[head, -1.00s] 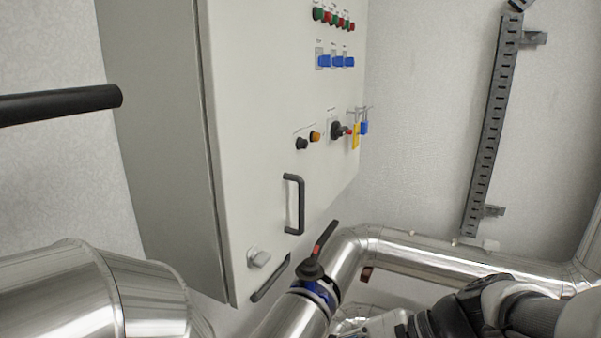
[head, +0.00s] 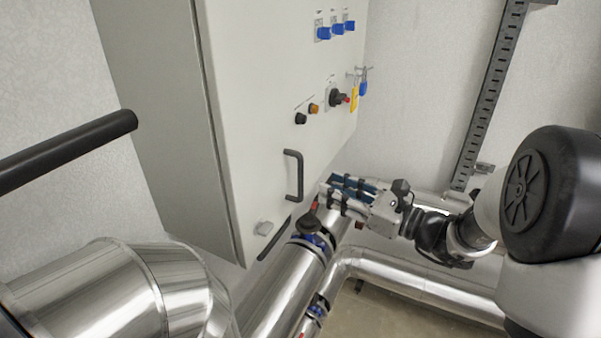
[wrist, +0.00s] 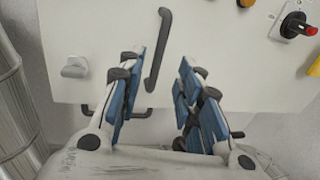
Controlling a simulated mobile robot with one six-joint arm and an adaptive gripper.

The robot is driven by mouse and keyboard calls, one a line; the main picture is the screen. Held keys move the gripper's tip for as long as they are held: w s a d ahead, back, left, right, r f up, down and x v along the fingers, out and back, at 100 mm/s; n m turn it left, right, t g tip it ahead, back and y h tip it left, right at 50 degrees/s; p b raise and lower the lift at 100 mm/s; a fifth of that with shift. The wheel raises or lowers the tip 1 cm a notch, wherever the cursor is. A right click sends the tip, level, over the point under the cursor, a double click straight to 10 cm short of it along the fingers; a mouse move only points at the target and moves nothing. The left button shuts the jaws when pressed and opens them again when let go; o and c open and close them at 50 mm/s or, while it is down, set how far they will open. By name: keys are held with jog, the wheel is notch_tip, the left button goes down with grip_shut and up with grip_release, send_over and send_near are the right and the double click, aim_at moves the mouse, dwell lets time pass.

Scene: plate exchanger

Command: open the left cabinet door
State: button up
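The cabinet front (head: 255,120) is a tall light panel. A dark vertical bar handle (head: 293,175) sits on its lower part; in the wrist view the handle (wrist: 160,50) shows just beyond and between my fingertips. A grey latch knob (head: 264,228) is near the lower left corner, also in the wrist view (wrist: 75,68). A second dark handle (head: 273,240) is at the bottom edge. My gripper (head: 328,190) is open and empty, to the right of the vertical handle, apart from it. Its blue-padded fingers (wrist: 160,75) are spread in the wrist view. The door looks closed.
Blue switches (head: 336,29), a rotary switch with padlocks (head: 338,97) and two small buttons (head: 307,113) are on the front. A valve with a dark lever (head: 309,225) and shiny pipes (head: 290,280) lie below. A black bar (head: 70,152) and large pipe (head: 110,285) are at left.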

send_over(301, 196)
jog(key=shift+w+a+p, duration=0.1)
jog(key=shift+w+p, duration=0.25)
jog(key=shift+p, duration=0.05)
grip_shut()
dwell(0.7)
